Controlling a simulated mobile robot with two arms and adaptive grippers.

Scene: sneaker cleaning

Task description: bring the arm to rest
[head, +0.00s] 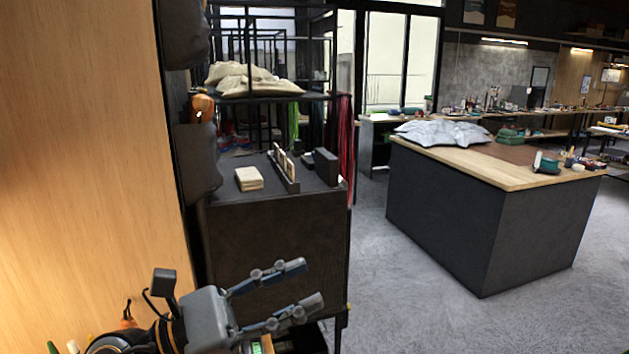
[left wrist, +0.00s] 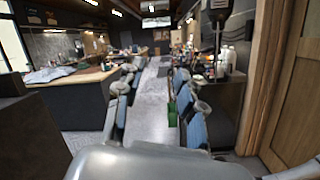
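My left gripper (head: 309,284) is low in the head view, in front of a dark cabinet. Its two fingers point to the right and stand apart, with nothing visible between them. The left wrist view also shows the left gripper (left wrist: 152,82), with a clear gap between its fingers and the grey floor seen through it. My right gripper shows in neither view.
A dark cabinet (head: 275,245) stands behind the gripper, with a pale stack (head: 249,178) on top. A wooden panel (head: 90,150) fills the left side. A wood-topped counter (head: 480,165) stands right. Grey floor (head: 400,310) between is clear.

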